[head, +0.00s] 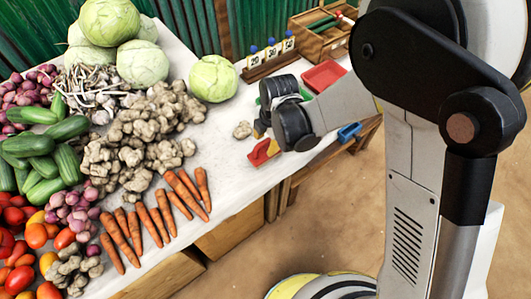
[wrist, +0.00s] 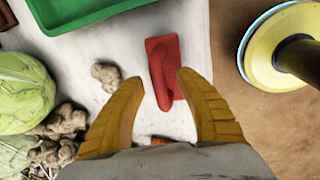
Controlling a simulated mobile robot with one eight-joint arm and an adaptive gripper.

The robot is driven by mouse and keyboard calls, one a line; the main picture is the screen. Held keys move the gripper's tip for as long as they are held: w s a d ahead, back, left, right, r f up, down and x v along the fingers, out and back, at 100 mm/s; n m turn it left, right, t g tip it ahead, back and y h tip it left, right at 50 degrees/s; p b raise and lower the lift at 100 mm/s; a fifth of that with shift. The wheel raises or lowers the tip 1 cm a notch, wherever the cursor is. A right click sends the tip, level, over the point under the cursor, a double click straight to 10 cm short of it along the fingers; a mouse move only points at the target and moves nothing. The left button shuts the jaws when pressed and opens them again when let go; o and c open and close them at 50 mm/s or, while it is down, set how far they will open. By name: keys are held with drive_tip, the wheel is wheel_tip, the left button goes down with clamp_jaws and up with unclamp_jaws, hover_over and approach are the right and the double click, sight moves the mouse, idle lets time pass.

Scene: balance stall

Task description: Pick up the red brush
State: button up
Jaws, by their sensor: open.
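The red brush (wrist: 168,82) lies on the white table top near its edge, with a raised rounded handle on a flat rectangular part. It also shows in the head view (head: 261,153), beside my gripper's fingers. My gripper (wrist: 157,78) is open, its two yellow fingers pointing toward the brush. In the wrist view the brush appears between the fingertips, closer to the right one. Nothing is held. I cannot tell whether the right fingertip touches the brush or how high the fingers are above the table.
A ginger piece (wrist: 106,75) lies left of the brush. A green tray (wrist: 80,18) is behind it. A red tray (head: 323,76) and a blue item (head: 349,131) lie farther right. Cabbages (head: 213,79), ginger and carrots (head: 187,194) fill the left. Table space near the brush is mostly clear.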

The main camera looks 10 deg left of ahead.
clamp_jaws()
drive_tip(key=shift+r, duration=0.1)
idle(0.3)
wheel_tip(320, 180, up, 4)
drive_tip(key=shift+r+p, duration=0.15)
drive_tip(key=shift+p, duration=1.1)
drive_tip(key=s+d+r+p, duration=0.4)
drive_tip(key=s+d+r, duration=0.2)
drive_tip(key=s+d, duration=0.2)
drive_tip(key=shift+s+r, duration=0.3)
drive_tip(key=shift+w, duration=0.1)
